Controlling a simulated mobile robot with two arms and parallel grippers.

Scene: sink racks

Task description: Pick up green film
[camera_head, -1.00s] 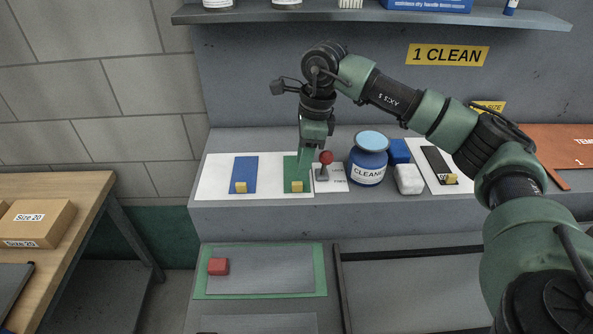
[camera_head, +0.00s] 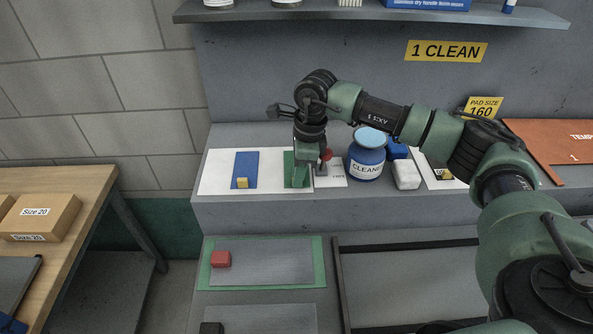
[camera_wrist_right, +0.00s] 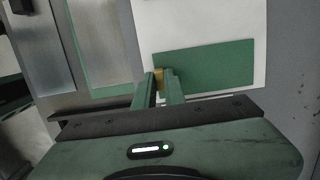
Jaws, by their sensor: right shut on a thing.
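The green film (camera_head: 289,165) lies flat on a white sheet on the ledge, right of a blue film (camera_head: 245,166). My right gripper (camera_head: 299,182) is down at the film's front edge. In the right wrist view, the green film (camera_wrist_right: 215,68) shows beyond the gripper (camera_wrist_right: 160,85), whose fingers are shut on the small yellow block (camera_wrist_right: 158,77) at the film's edge. In the head view the gripper hides that block. The film still appears to rest on the sheet. My left gripper is not in view.
A red-knobbed lever, a blue CLEANER jar (camera_head: 366,160) and a white block (camera_head: 406,174) stand close right of the gripper. A shelf (camera_head: 370,17) hangs above. Below the ledge, a red block (camera_head: 221,259) sits on a grey plate with a green border.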

